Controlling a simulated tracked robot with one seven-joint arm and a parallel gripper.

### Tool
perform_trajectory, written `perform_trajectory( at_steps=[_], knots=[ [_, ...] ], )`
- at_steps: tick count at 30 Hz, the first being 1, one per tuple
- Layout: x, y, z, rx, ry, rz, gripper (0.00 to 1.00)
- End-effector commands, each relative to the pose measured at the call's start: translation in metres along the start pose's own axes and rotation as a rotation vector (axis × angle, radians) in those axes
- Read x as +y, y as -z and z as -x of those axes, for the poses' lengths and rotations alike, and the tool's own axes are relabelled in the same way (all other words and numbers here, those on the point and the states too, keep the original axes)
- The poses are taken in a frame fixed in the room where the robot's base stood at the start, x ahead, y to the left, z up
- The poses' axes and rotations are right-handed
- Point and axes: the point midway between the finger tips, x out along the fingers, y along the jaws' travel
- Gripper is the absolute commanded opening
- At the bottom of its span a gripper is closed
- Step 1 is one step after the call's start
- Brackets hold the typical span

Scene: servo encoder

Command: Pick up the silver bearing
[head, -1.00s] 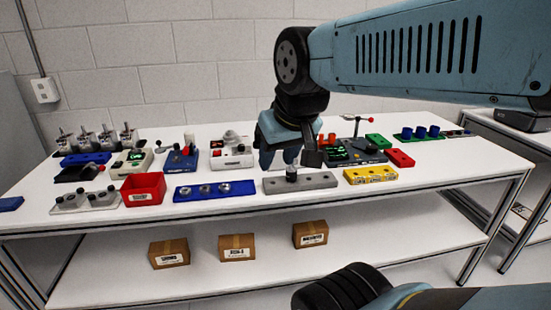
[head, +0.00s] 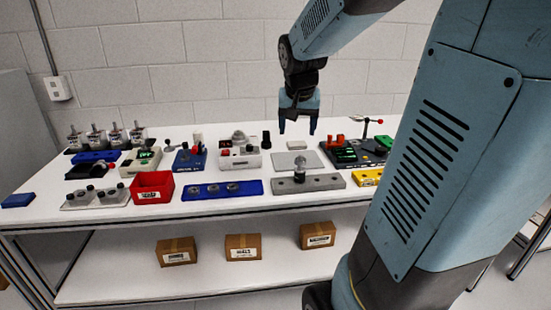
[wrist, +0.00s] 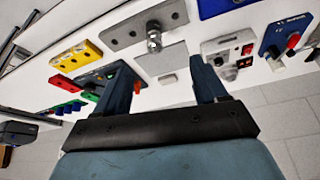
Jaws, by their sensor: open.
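A blue tray (head: 238,188) at the table's front holds silver ring-shaped parts (head: 232,186) that look like bearings. To its right, a grey block with holes (head: 325,181) carries an upright silver piece (head: 299,173), and I cannot tell whether that is a bearing. In the wrist view this piece (wrist: 153,36) stands on the grey block (wrist: 122,37), beyond my fingers, and the blue tray (wrist: 212,7) is cut off at the top edge. My gripper (head: 297,129) points down with its fingers apart and empty, above the table behind the grey block. Both fingers show in the wrist view (wrist: 163,72).
A red bin (head: 152,186) stands left of the blue tray. A white device (head: 240,156) and a black board with red and green parts (head: 345,154) flank a flat grey plate (head: 284,160). My arm hides the table's right side. Boxes sit on the lower shelf.

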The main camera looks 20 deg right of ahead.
Motion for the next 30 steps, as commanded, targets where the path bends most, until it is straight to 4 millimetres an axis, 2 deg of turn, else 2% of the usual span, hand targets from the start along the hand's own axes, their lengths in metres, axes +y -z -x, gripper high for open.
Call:
perform_trajectory(
  at_steps=[3, 9, 14, 24, 30],
  knots=[
    [0.009, 0.02, -0.02, -0.009, -0.03, -0.051, 0.71],
    [0.016, 0.035, -0.036, -0.011, -0.051, -0.092, 0.71],
    [0.017, 0.036, -0.055, -0.014, -0.054, -0.096, 0.71],
    [0.02, 0.035, -0.11, -0.014, -0.053, -0.095, 0.71],
    [0.02, 0.035, -0.122, -0.012, -0.052, -0.095, 0.71]
  ],
)
